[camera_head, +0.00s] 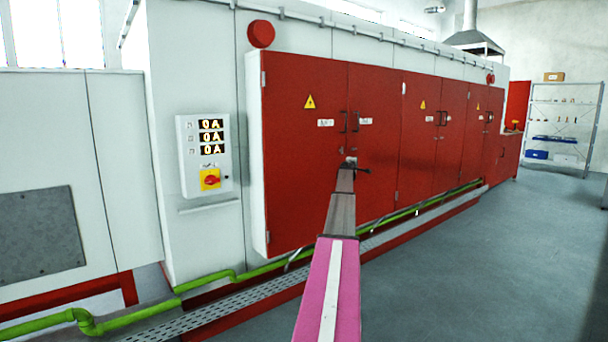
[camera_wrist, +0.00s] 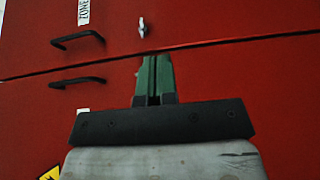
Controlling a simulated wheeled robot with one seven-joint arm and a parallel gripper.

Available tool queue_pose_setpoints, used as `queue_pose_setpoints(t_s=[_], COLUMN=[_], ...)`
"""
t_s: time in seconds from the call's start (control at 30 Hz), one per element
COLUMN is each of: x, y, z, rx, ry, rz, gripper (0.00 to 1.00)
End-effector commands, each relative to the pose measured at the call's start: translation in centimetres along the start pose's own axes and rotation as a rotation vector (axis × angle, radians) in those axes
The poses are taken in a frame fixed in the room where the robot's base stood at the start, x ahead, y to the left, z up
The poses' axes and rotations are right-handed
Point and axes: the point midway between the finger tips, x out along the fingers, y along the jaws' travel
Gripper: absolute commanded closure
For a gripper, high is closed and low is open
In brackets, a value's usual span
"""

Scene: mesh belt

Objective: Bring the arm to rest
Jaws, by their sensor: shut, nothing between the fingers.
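My arm reaches forward from the bottom of the head view, with a pink link nearest and grey links beyond. My gripper (camera_head: 351,163) is at its far end, in front of the red cabinet doors (camera_head: 305,195). In the wrist view my gripper (camera_wrist: 154,62) shows two green fingers lying together, shut and empty. The fingertips are close to the seam between two red doors, near a small metal key or latch (camera_wrist: 142,27). I cannot tell whether they touch the door.
Black handles (camera_wrist: 78,81) stick out from the doors. A control box (camera_head: 204,155) with lit displays is on the white wall to the left. A green pipe (camera_head: 215,277) and a perforated tray run along the base. The grey floor (camera_head: 480,260) at right is clear, with shelves (camera_head: 563,125) far back.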

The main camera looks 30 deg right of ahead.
Motion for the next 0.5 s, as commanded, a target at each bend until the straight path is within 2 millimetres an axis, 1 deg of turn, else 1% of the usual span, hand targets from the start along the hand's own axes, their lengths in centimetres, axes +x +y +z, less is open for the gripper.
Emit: queue_pose_setpoints(t_s=[0.17,0.27,0.37,0.47,0.5], x=[-0.1,-0.9,-3.4,-7.4,-9.3], y=[0.0,-0.6,-2.5,-5.5,-6.8], z=[0.1,-0.5,-2.4,-5.3,-6.5], rx=[0.000,0.011,0.048,0.112,0.141], ry=[0.000,-0.001,-0.003,-0.010,-0.014], rz=[0.000,-0.009,-0.036,-0.086,-0.110], gripper=[1.00,1.00,1.00,1.00,1.00])
